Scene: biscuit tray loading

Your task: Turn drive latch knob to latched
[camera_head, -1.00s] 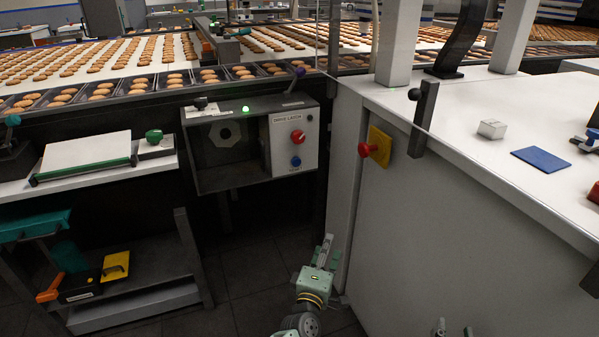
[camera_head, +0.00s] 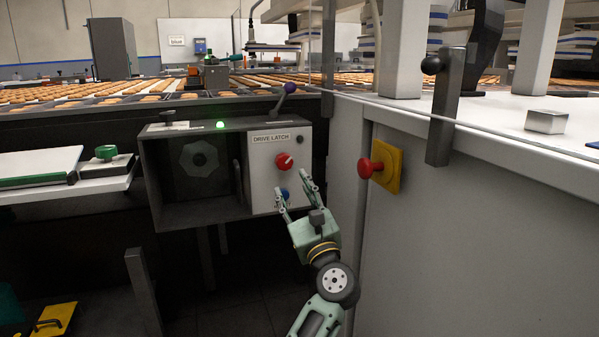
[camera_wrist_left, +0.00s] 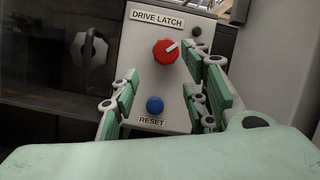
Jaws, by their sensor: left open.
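The red drive latch knob (camera_head: 284,161) is on the white panel (camera_head: 262,178) labelled DRIVE LATCH. In the left wrist view the knob (camera_wrist_left: 165,52) has a white pointer mark aimed to the upper right. The blue RESET button (camera_wrist_left: 155,105) is below it. My left gripper (camera_head: 292,184) is open in front of the panel, below and slightly right of the knob in the head view. My right gripper is not in view.
A dark open box (camera_head: 198,172) adjoins the panel, with a green lamp (camera_head: 220,125) on top. A red knob on a yellow plate (camera_head: 387,167) sits on the cabinet to the right.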

